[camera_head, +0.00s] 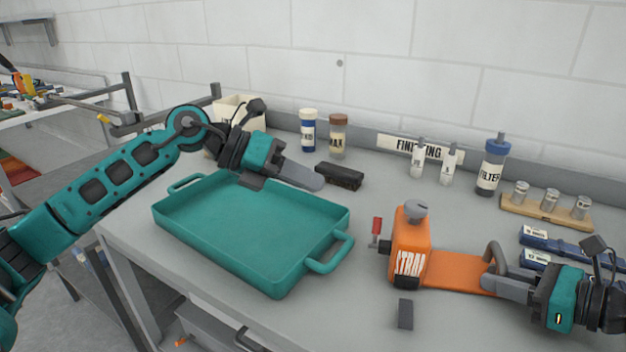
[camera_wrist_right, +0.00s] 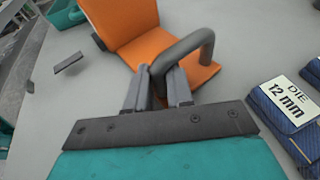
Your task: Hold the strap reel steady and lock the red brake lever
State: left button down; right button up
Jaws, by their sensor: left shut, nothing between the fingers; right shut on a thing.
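The orange strap reel (camera_head: 408,243) stands upright on the grey bench, right of the teal tray, with a flat orange base reaching right. Its red brake lever (camera_head: 377,227) sticks up on its left side. My right gripper (camera_head: 492,284) is shut on the grey handle (camera_head: 493,252) at the right end of the base; the right wrist view shows the fingers around the handle (camera_wrist_right: 188,47). My left gripper (camera_head: 318,182) is shut and empty above the tray's far right edge, apart from the lever. The lever is not visible in the right wrist view.
The teal tray (camera_head: 170,219) fills the left of the bench. A small dark block (camera_head: 405,314) lies in front of the reel. A black brush-like block (camera_head: 339,177), bottles and a wooden rack (camera_head: 546,212) stand behind. Blue die boxes (camera_wrist_right: 290,112) lie right of my right gripper.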

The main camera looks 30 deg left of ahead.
jog(key=o, duration=0.9)
